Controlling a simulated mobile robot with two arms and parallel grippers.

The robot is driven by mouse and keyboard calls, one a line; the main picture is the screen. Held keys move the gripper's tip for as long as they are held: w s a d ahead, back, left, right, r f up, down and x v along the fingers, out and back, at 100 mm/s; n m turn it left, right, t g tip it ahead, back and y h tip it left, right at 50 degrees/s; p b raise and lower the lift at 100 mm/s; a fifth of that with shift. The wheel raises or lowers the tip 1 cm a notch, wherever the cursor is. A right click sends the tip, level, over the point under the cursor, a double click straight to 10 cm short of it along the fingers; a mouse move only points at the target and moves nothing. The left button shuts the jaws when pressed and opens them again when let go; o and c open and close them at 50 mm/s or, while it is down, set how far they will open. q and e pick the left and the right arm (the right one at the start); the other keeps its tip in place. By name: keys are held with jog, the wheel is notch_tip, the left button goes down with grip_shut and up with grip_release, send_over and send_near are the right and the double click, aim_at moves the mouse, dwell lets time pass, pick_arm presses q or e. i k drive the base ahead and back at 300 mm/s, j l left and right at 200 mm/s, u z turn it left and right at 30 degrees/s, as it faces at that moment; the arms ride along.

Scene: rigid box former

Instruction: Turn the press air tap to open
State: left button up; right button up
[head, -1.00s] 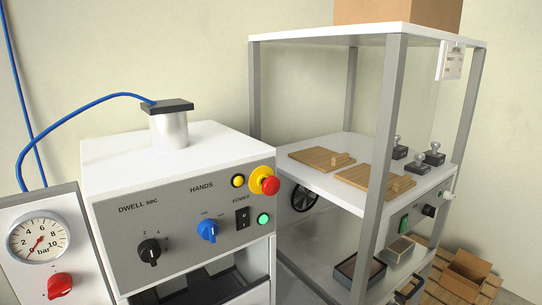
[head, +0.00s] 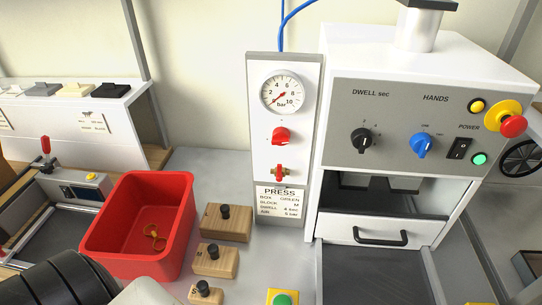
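Below the gauge is a red knob (head: 281,135). Under that is a small red tap (head: 280,173) with some brass colour, above the PRESS label card (head: 280,200). The tap is too small to tell its handle's exact setting. A dark rounded part at the bottom left looks like my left arm. Neither gripper shows, and nothing is seen touching the tap.
The white press (head: 345,190) with dwell, hands and power controls stands right of the panel. A red bin (head: 185,220) with an orange-brown item, and several wooden blocks (head: 228,221), sit left in front. A green button box (head: 283,297) is at the bottom edge.

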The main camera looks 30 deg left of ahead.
aim_at(279, 176)
jog(key=k+u, duration=0.15)
jog(key=u, duration=0.75)
